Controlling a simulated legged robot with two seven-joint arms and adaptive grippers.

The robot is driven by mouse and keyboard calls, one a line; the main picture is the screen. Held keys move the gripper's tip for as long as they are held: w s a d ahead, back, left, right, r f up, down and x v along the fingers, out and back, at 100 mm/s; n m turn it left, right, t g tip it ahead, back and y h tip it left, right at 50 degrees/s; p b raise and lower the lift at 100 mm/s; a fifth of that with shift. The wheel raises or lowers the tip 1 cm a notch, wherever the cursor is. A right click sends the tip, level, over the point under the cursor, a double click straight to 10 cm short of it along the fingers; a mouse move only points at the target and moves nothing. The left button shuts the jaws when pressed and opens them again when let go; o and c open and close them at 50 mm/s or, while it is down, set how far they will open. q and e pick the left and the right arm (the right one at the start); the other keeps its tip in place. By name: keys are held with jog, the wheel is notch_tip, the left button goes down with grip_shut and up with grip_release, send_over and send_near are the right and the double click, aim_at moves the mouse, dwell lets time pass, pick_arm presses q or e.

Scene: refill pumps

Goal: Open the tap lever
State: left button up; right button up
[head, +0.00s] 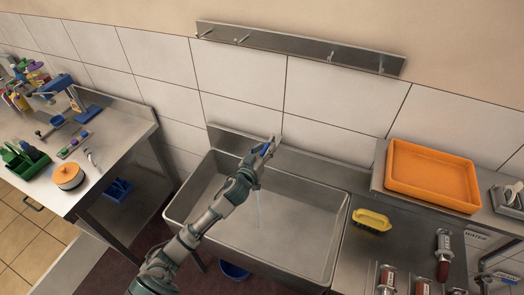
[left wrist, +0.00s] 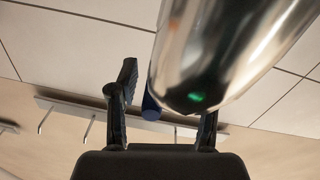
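The tap is mostly hidden behind my left gripper (head: 262,152) at the back wall of the sink (head: 290,232). In the left wrist view the tap's shiny metal body (left wrist: 215,55) fills the upper right. The blue-ended lever (left wrist: 151,107) shows between the two dark fingers of my left gripper (left wrist: 165,112), close to the left finger. The fingers stand apart; I cannot tell whether one touches the lever. A thin pale streak like running water (head: 257,208) hangs below the gripper over the sink. My right gripper is not in view.
A yellow brush (head: 372,220) lies right of the sink. An orange tray (head: 432,175) stands on the right counter, with red-and-metal pumps (head: 443,255) nearer. A steel table (head: 110,140) with tools is at the left. A hook rail (head: 300,48) is on the wall.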

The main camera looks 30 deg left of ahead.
pick_arm(q)
jog(key=s, duration=1.2)
jog(key=shift+w+f, duration=0.1)
